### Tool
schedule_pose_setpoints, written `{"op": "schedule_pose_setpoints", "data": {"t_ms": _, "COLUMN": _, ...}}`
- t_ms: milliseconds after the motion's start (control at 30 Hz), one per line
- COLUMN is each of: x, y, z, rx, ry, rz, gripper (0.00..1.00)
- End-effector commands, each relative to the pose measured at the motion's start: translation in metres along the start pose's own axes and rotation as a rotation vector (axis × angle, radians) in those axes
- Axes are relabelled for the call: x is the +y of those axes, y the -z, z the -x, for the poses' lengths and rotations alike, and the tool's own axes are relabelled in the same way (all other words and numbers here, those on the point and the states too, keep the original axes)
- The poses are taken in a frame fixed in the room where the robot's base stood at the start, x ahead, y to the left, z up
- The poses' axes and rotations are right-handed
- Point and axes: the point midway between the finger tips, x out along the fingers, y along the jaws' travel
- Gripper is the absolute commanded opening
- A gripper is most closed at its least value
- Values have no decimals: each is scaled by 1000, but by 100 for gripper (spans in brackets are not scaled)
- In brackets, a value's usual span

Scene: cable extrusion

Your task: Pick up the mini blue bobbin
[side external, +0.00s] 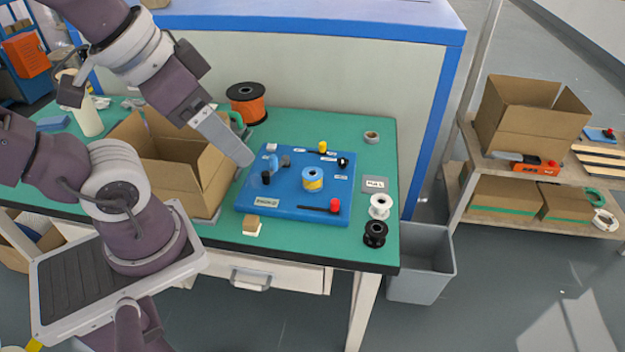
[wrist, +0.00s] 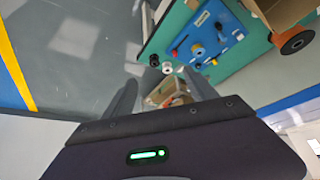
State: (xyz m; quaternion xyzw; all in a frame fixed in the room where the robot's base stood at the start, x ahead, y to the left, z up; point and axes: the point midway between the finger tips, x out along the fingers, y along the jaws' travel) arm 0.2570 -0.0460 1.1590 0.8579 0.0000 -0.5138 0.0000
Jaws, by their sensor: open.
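In the wrist view the bobbin (wrist: 197,51) is small and above the right finger. My gripper (side external: 243,155) hangs above the board's upper left, up and left of the bobbin and apart from it. In the side view its fingers overlap into one grey shape. In the wrist view my gripper (wrist: 163,92) has its fingers spread, with nothing held between them.
Black, blue, yellow and red-topped pegs stand on the board around the bobbin. A white spool (side external: 380,206) and a black spool (side external: 375,233) stand right of the board. An open cardboard box (side external: 205,188) is to its left, an orange spool (side external: 247,103) behind. The green table (side external: 330,124) has free room behind the board.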

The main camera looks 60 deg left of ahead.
Motion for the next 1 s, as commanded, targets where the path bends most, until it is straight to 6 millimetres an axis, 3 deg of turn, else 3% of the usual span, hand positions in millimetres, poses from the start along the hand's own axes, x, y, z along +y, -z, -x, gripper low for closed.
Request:
{"op": "schedule_pose_setpoints", "data": {"t_ms": 167, "x": -7, "y": 4, "z": -7, "rx": -49, "ry": 27, "rz": -40, "gripper": 66}}
{"op": "schedule_pose_setpoints", "data": {"t_ms": 267, "x": -27, "y": 14, "z": -29, "rx": -187, "ry": 106, "rz": -166, "gripper": 66}}
{"op": "schedule_pose_setpoints", "data": {"t_ms": 367, "x": -54, "y": 29, "z": -64, "rx": -358, "ry": 216, "rz": -363, "gripper": 66}}
{"op": "schedule_pose_setpoints", "data": {"t_ms": 567, "x": -102, "y": 62, "z": -158, "rx": -676, "ry": 437, "rz": -859, "gripper": 66}}
{"op": "schedule_pose_setpoints", "data": {"t_ms": 700, "x": -122, "y": 78, "z": -242, "rx": -856, "ry": 575, "rz": -1274, "gripper": 66}}
{"op": "schedule_pose_setpoints", "data": {"t_ms": 900, "x": -128, "y": 75, "z": -358, "rx": -1002, "ry": 705, "rz": -1841, "gripper": 66}}
{"op": "schedule_pose_setpoints", "data": {"t_ms": 1000, "x": -128, "y": 70, "z": -386, "rx": -1019, "ry": 727, "rz": -1986, "gripper": 66}}
